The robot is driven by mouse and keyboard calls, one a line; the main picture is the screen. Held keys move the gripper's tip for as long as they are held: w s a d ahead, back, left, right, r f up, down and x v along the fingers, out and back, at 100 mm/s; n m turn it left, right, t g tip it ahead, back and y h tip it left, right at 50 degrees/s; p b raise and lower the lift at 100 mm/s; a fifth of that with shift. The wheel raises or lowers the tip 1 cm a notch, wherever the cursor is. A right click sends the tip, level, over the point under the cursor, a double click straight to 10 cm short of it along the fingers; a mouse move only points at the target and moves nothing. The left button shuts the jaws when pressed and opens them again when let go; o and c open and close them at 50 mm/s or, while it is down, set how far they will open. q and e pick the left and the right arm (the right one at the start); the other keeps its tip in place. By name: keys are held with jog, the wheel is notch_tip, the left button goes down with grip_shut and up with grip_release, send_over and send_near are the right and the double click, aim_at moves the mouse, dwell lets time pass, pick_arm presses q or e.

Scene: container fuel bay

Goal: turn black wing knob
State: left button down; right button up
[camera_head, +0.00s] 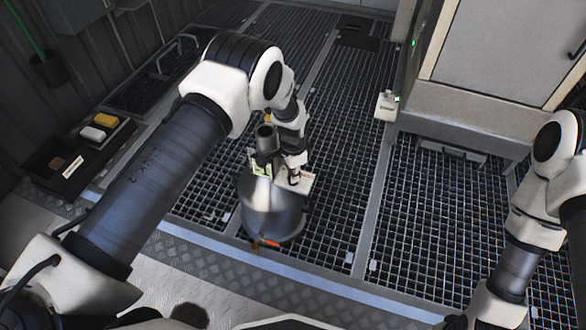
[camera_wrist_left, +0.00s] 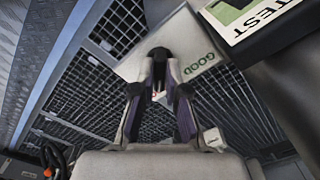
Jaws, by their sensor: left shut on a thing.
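My left gripper (camera_head: 293,178) reaches down over a light plate on top of a grey metal drum (camera_head: 270,215). In the left wrist view its two fingers (camera_wrist_left: 160,62) are closed on the black wing knob (camera_wrist_left: 158,52), which is mostly hidden between the fingertips. The knob sits in front of a light plate (camera_wrist_left: 190,50) marked "GOOD". A label reading "TEST" (camera_wrist_left: 262,15) is on a dark part at the upper right. My right arm hangs at the right of the head view, with only a dark end part at the bottom edge; its jaw state does not show.
A dark upright cylinder (camera_head: 267,140) stands beside my left gripper. A black tray (camera_head: 75,155) with small blocks lies at the left. A white box (camera_head: 387,105) stands by the cabinet (camera_head: 480,60). The grating floor (camera_head: 430,210) right of the drum is clear.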

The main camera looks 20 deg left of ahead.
dwell(0.3)
pick_arm(q)
jog(key=c, duration=1.2)
grip_release()
jog(key=shift+f, duration=0.1)
notch_tip(320, 180, up, 12)
